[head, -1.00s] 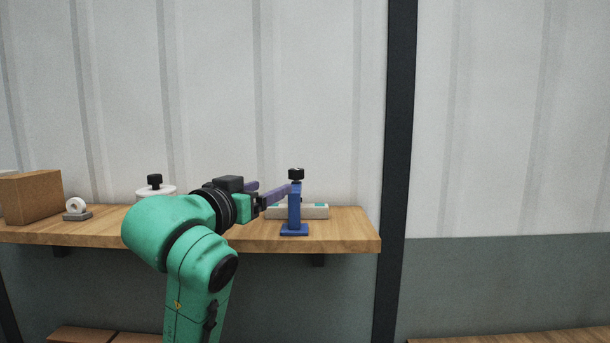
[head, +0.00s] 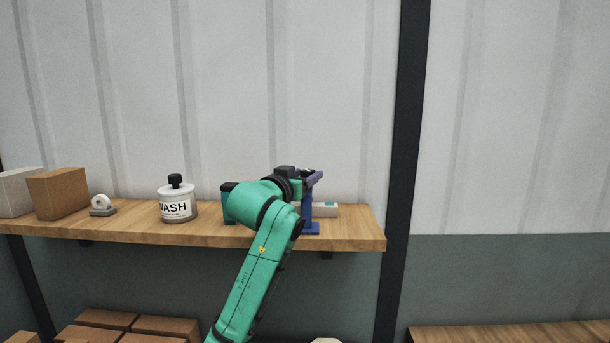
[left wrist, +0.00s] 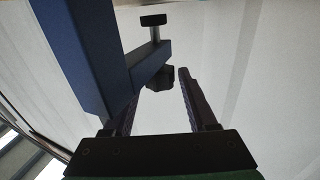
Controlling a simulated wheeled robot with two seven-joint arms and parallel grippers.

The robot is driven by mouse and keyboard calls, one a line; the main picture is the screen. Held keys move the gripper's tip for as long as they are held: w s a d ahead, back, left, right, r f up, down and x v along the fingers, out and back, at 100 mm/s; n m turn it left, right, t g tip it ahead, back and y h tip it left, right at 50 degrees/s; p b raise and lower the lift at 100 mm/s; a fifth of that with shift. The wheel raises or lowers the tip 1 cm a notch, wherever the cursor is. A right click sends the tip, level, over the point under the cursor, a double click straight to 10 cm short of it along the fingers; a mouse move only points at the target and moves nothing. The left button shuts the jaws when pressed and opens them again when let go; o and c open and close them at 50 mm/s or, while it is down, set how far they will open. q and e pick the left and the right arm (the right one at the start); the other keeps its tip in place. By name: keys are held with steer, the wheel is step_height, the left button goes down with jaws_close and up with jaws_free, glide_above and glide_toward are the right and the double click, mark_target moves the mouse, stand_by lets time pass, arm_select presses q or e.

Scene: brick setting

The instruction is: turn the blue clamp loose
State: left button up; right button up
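The blue clamp (head: 311,226) stands upright on the wooden shelf near its right end. My arm and gripper hide most of its upper part in the head view. My left gripper (head: 316,177) is at the height of the clamp's top. In the left wrist view the clamp's blue frame (left wrist: 82,52) crosses the upper left and partly covers one finger. A metal screw runs through its arm, with a black end piece (left wrist: 153,19) and a black knob (left wrist: 160,79). The gripper's fingers (left wrist: 157,98) are apart, with the knob showing between them; I see no clear contact. My right gripper is out of view.
A white block (head: 326,209) lies behind the clamp on the shelf (head: 350,234). To the left stand a white wash bottle (head: 178,203), a small white roll on a grey base (head: 101,205) and a brown box (head: 57,194). A dark post (head: 405,170) rises just right of the shelf.

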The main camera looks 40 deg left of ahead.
arm_select(q)
jaws_close()
